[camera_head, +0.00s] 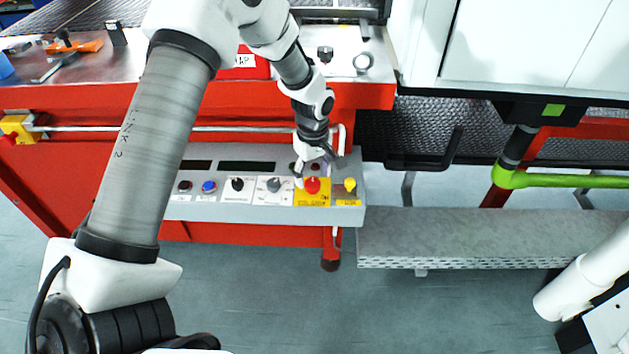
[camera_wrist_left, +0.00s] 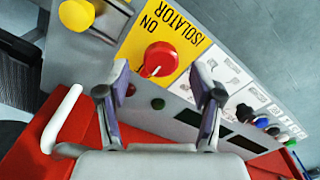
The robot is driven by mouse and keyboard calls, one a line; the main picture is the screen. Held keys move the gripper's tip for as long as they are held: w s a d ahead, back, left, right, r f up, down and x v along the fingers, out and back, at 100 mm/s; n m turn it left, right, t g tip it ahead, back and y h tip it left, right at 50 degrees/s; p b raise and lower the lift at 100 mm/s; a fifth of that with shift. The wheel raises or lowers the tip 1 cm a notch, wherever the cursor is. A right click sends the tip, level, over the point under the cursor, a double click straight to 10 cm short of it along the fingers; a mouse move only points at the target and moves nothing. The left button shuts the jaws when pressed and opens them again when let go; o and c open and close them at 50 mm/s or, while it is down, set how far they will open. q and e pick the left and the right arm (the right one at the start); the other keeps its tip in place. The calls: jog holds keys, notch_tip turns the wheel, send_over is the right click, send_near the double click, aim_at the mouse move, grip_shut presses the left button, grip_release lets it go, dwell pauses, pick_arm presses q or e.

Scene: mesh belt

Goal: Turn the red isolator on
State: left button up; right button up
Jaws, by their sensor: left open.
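The red isolator (camera_head: 312,185) is a round red knob on a yellow plate on the grey control panel (camera_head: 235,212). In the left wrist view the red isolator (camera_wrist_left: 160,59) shows close up, with "ISOLATOR" and "ON" printed on its yellow plate (camera_wrist_left: 183,38). A small white mark shows on the knob's near side. My left gripper (camera_head: 318,167) is just behind the knob in the head view. In the left wrist view my left gripper (camera_wrist_left: 161,75) is open, its fingers apart on either side of the knob's near edge. I cannot tell whether they touch it. My right gripper is out of view.
A yellow knob (camera_head: 350,185) stands right beside the isolator. A grey selector (camera_head: 273,185), a black selector (camera_head: 237,184) and a blue button (camera_head: 209,187) line the panel to the left. A white rail (camera_wrist_left: 62,120) is near the gripper. Floor in front is clear.

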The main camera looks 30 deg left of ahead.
aim_at(313, 183)
pick_arm(q)
jog(key=shift+a+f, duration=0.2)
jog(key=shift+f, duration=0.95)
jog(key=shift+d, duration=0.1)
jog(key=shift+c, duration=0.6)
jog(key=c, duration=1)
